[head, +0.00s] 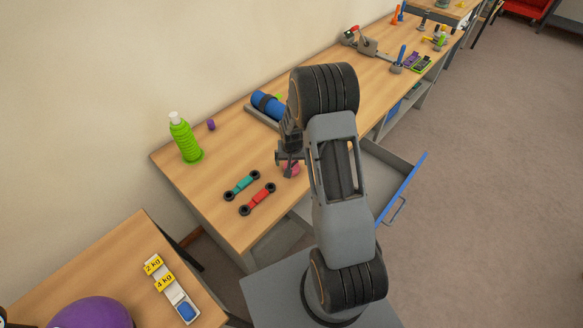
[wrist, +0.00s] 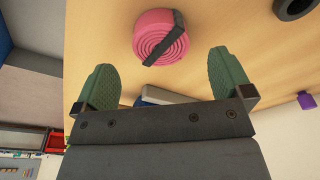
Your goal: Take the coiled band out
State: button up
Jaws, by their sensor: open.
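The coiled band is a pink flat roll with a dark strap across it. In the wrist view the coiled band (wrist: 155,32) lies on the wooden tabletop, just beyond my fingertips. In the head view only part of the coiled band (head: 291,170) shows below my gripper (head: 290,155). My gripper (wrist: 163,60) is open, its two green pads apart with nothing held between them. The drawer (head: 399,192) with a blue front stands pulled out on the right; my arm hides part of its inside.
Teal (head: 242,185) and red (head: 258,198) black-ended bars lie left of the band. A green bottle (head: 185,140) and a small purple object (head: 211,125) stand farther back. A blue roller (head: 267,104) lies on a grey holder.

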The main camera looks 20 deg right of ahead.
aim_at(292, 165)
jog(key=shift+w+d+f+p, duration=0.1)
jog(key=shift+f+p, duration=0.1)
jog(key=shift+f, duration=0.55)
jog(key=shift+w+a+f+p, duration=0.15)
jog(key=shift+f+p, duration=0.1)
jog(key=shift+f, duration=0.5)
jog(key=shift+w+d+f+p, duration=0.1)
jog(key=shift+d+f+p, duration=0.1)
jog(key=shift+f, duration=0.55)
jog(key=c, duration=1)
